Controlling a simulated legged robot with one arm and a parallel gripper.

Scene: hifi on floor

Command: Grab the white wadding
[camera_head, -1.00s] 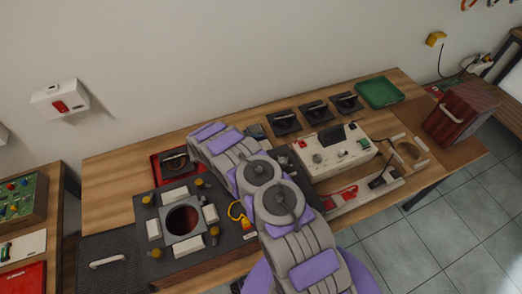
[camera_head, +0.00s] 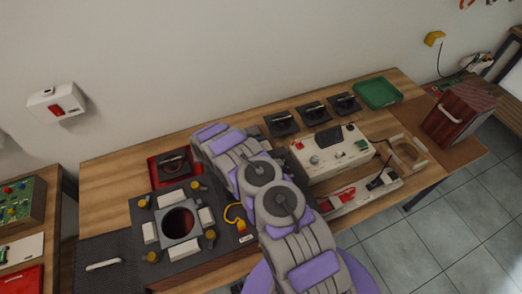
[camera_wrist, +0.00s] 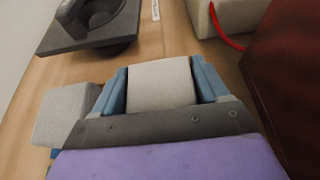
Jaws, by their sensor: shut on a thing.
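In the wrist view my gripper (camera_wrist: 162,85) is shut, its two blue fingers on either side of a pale white block, the white wadding (camera_wrist: 160,82). The wadding fills the space between the fingers, above a wooden surface. A second pale block (camera_wrist: 64,113) is just left of the left finger. In the head view my arm reaches over the bench and hides both the gripper and the wadding.
A wooden bench (camera_head: 115,168) carries a dark fixture with a round hole (camera_head: 179,221), a white control box (camera_head: 330,150), a green tray (camera_head: 377,94) and several dark handled blocks (camera_head: 313,111). In the wrist view a dark red wall (camera_wrist: 287,80) is close on the right.

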